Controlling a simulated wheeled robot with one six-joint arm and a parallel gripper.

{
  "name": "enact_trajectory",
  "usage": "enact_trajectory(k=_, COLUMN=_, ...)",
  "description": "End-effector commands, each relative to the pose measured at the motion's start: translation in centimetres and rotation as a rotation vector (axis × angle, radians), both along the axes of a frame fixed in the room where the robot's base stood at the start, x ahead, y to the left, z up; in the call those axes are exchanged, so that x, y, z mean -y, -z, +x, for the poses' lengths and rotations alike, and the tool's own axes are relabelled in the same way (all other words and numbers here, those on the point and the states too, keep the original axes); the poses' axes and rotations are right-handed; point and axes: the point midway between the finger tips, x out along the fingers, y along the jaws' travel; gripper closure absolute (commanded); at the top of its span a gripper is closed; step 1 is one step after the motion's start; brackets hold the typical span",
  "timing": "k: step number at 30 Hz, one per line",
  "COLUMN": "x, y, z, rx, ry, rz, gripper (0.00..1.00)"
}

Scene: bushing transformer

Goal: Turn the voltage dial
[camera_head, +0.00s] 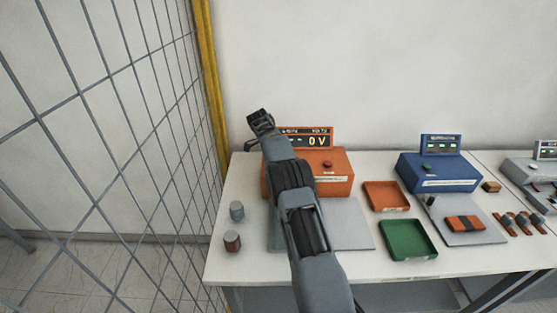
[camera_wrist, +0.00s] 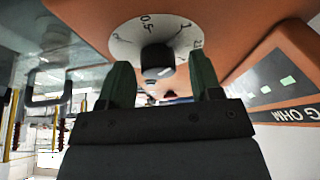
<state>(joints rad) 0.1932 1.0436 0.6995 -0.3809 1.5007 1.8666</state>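The voltage dial (camera_wrist: 157,62) is a black knob on a round white scale plate (camera_wrist: 127,43), set in an orange panel (camera_wrist: 85,12). My gripper (camera_wrist: 162,78) is open, with its two green fingers apart on the left and right of the knob. A gap shows between each finger and the knob in the wrist view. In the head view my gripper (camera_head: 260,122) is at the left end of the orange unit (camera_head: 335,168), and the dial is hidden there. The unit's display (camera_head: 318,140) reads 0V, and a red button (camera_head: 327,164) sits on its top.
A yellow post (camera_head: 211,80) and wire fence (camera_head: 110,110) stand close on the left. Two small cylinders (camera_head: 237,210) (camera_head: 232,241), an orange tray (camera_head: 386,196), a green tray (camera_head: 407,240) and a blue unit (camera_head: 440,172) are on the white table (camera_head: 250,278).

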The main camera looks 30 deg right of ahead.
Motion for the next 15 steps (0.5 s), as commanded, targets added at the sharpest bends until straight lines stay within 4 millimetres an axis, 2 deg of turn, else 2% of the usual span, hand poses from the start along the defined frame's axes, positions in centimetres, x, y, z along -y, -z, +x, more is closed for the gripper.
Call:
enact_trajectory(k=8, x=0.0, y=0.0, z=-0.1, rx=-0.003, ry=0.001, rz=0.0, gripper=0.39)
enact_trajectory(k=11, x=-0.2, y=-0.8, z=0.0, rx=-0.003, ry=0.0, rz=0.0, gripper=0.39)
enact_trajectory(k=15, x=-1.0, y=-3.0, z=0.1, rx=-0.003, ry=-0.002, rz=0.0, gripper=0.39)
